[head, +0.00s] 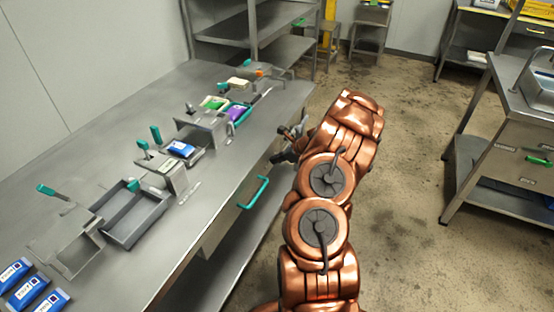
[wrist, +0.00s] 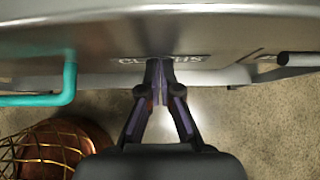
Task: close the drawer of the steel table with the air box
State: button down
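The steel table (head: 105,265) runs along the left of the head view. A teal bar handle (head: 254,192) sits on its front side; a teal handle also shows at the left of the wrist view (wrist: 68,80). My gripper (head: 292,147) is at the table's front edge, beyond the teal handle. In the wrist view its fingers (wrist: 161,72) are together, with nothing seen between them. The fingertips are at a grey steel front (wrist: 225,78) with dark lettering, partly hidden by them. I cannot tell whether they touch it, how far the drawer stands out, or which item is the air box.
Trays (head: 135,215), blue packs (head: 40,290) and teal-handled fixtures lie on the table. A dark bar handle (wrist: 298,59) is at the right of the wrist view. A second steel unit (head: 510,150) stands at right. The floor between (head: 410,185) is clear.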

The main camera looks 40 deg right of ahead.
jog(key=s+f+v, duration=0.1)
jog(key=f+v, duration=0.1)
jog(key=v, duration=1.1)
jog(key=shift+s+d, duration=0.3)
jog(key=a+r+n+g+y, duration=0.15)
jog(key=a+r+n, duration=0.35)
jog(key=a, duration=0.6)
jog(key=a+r+n+g+y+p, duration=0.1)
jog(key=a+r+n+g, duration=0.2)
jog(key=a+r+n, duration=0.55)
jog(key=a+r+n+g+y, duration=0.1)
jog(key=a+r+n+g, duration=0.15)
jog(key=a, duration=1.15)
jog(key=s+a+r+n+g+h, duration=0.1)
jog(key=s+a+r+n+h, duration=0.1)
jog(key=s+a+n, duration=0.35)
jog(key=s+a+r+n+g+h+p, duration=0.1)
jog(key=s+n, duration=0.4)
jog(key=s, duration=0.6)
jog(key=s+a+r+n+g+h+p, duration=0.1)
jog(key=s+n+h, duration=0.3)
jog(key=s, duration=0.7)
jog(key=shift+s+a+r+n+g, duration=0.35)
jog(key=shift+a+n, duration=0.2)
jog(key=shift+a, duration=0.35)
